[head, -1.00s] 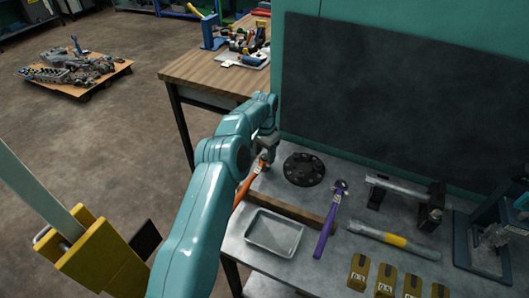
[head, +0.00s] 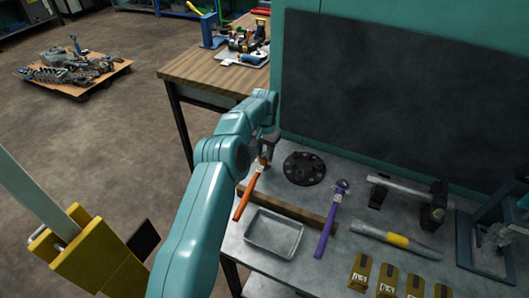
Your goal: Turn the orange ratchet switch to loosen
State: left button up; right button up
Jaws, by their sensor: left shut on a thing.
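The orange ratchet (head: 246,199) is at the left end of the grey bench. Its handle points down and left in the picture, and its head is at the upper end. My left gripper (head: 266,152) is at the ratchet's head and shut on it. The fingers and the grip hide most of the head, so I cannot make out the switch or its position. A purple ratchet (head: 327,225) lies to the right, apart from the gripper. My right gripper is not in view.
A black round plate with holes (head: 304,168) sits just right of the gripper. A metal tray (head: 249,240) is in front, by a wooden strip (head: 290,207). A yellow-banded grey tool (head: 368,232) and several yellow blocks (head: 360,272) are further right. A dark board (head: 390,90) stands behind.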

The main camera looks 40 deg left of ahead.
pick_arm(q)
jog(key=shift+s+d+f+n, duration=0.15)
jog(key=shift+f+n, duration=0.1)
jog(key=shift+n, duration=0.55)
jog(key=shift+f, duration=0.1)
dwell(0.5)
jog(key=o, duration=1)
jog(key=shift+o, duration=0.2)
jog(key=shift+a, duration=0.2)
jog(key=shift+r, duration=0.2)
